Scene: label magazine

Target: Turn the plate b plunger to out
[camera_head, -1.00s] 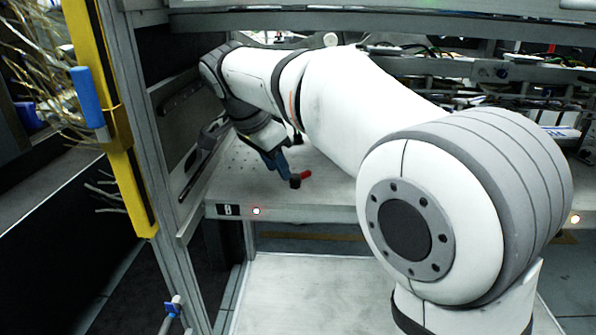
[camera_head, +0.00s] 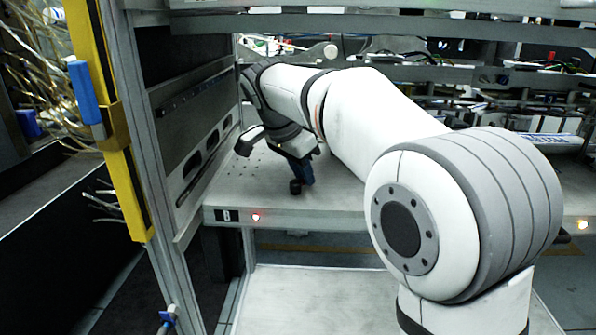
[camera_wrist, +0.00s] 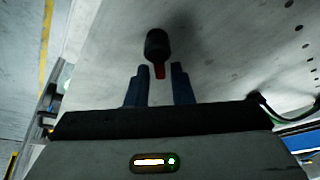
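My gripper (camera_wrist: 160,68) has two blue fingers spread apart. In the head view my gripper (camera_head: 301,172) is just beside the knob, and contact cannot be told.
A red light (camera_head: 255,216) glows on the plate's front edge. A slotted metal side wall (camera_head: 190,150) and a yellow post (camera_head: 112,120) stand on the left. A grey beam (camera_head: 380,24) crosses above my arm. The perforated plate (camera_head: 235,192) is otherwise mostly clear.

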